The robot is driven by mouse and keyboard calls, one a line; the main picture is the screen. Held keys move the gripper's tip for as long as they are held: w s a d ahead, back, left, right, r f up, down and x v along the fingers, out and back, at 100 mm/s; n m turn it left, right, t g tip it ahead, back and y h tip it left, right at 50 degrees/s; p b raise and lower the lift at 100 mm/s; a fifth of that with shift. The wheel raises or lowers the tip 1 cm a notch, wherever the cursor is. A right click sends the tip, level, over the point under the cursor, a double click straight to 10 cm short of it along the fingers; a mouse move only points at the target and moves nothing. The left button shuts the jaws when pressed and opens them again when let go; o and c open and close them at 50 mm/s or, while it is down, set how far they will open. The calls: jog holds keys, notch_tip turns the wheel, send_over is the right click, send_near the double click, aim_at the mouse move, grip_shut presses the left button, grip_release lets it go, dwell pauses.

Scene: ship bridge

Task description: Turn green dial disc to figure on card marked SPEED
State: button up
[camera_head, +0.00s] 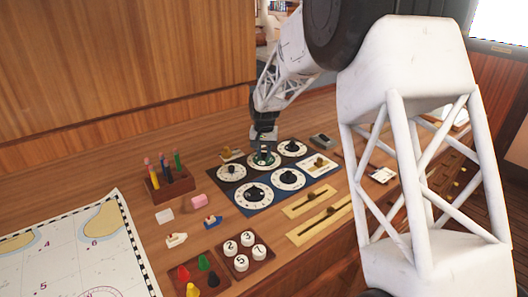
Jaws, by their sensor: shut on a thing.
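I cannot read SPEED on either.
White dials with black knobs (254,195) (288,179) stand close in front of the gripper. Brass sliders (318,216), a pen holder (170,186), a tray of numbered white discs (241,267) and a chart (75,255) lie around. My arm blocks part of the right side.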

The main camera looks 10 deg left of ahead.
aim_at(264, 153)
jog(key=shift+r+n, duration=0.1)
jog(key=shift+n, duration=2.2)
jog(key=o, duration=0.9)
jog(key=shift+o, duration=0.2)
jog(key=shift+r, duration=0.1)
jog(key=shift+r, duration=3.75)
